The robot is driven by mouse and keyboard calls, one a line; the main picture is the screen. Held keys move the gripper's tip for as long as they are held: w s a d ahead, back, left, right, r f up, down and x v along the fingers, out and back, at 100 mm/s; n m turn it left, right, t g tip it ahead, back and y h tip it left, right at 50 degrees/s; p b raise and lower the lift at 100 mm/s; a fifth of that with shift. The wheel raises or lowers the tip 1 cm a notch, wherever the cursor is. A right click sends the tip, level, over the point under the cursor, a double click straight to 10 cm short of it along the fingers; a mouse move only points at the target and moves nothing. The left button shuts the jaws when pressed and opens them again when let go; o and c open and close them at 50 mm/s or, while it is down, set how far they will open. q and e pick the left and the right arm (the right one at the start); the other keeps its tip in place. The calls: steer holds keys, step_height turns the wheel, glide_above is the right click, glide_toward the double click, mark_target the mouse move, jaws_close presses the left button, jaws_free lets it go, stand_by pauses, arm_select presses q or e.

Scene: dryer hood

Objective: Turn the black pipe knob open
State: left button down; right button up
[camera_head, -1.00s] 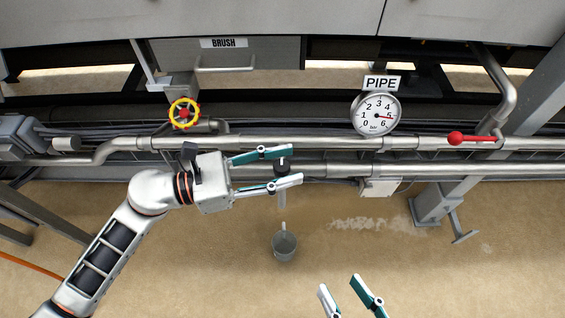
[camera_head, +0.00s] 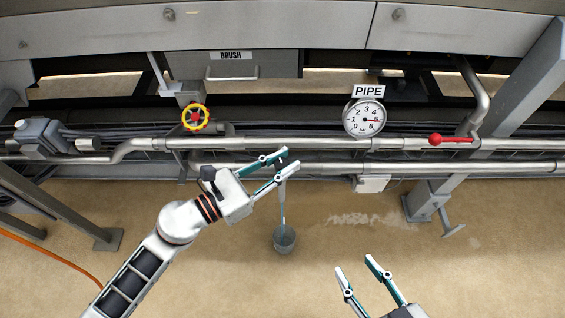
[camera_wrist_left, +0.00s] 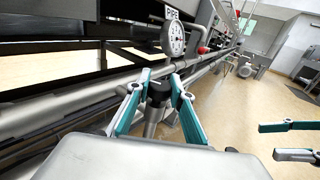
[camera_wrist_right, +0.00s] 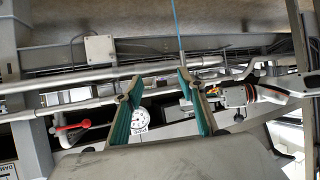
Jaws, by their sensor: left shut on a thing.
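The black pipe knob (camera_wrist_left: 158,90) sits between the fingers of my left gripper (camera_wrist_left: 161,76) in the left wrist view, on a short grey spout. In the head view my left gripper (camera_head: 289,158) is shut on the knob, which is mostly hidden by the fingers. The stream also shows in the right wrist view (camera_wrist_right: 175,22). My right gripper (camera_head: 355,264) is open and empty, low and to the right of the bucket.
Horizontal steel pipes (camera_head: 420,170) run behind the knob. A steel post (camera_head: 430,203) stands at the right. The floor around the bucket is clear.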

arm_select(q)
steer(key=n+t+y+p, duration=0.2)
steer(key=n+t+y, duration=0.1)
steer(key=shift+d+r+t, duration=0.1)
steer(key=shift+r+t, duration=0.2)
steer(key=shift+f+n+t+y+p, duration=0.25)
steer(key=shift+n+t+y+p, duration=0.4)
steer(key=shift+n+t+y, duration=0.6)
steer(key=shift+f+n+t+y, duration=0.1)
steer(key=shift+n+t+y, duration=0.1)
steer(key=shift+n+y, duration=0.55)
steer(key=shift+n+t+y, duration=0.15)
steer(key=shift+n+y, duration=0.05)
steer(key=shift+y, duration=0.9)
arm_select(e)
steer(key=shift+n+g+h, duration=0.4)
steer(key=shift+n+h, duration=0.1)
steer(key=d, duration=0.1)
steer(key=s+d+f, duration=0.1)
steer(key=d+f, duration=0.1)
steer(key=d, duration=0.1)
steer(key=shift+s+f, duration=0.1)
steer(key=shift+s, duration=0.2)
arm_select(q)
steer(key=shift+n+y, duration=0.4)
steer(key=shift+y, duration=0.2)
arm_select(e)
steer(key=shift+a, duration=0.1)
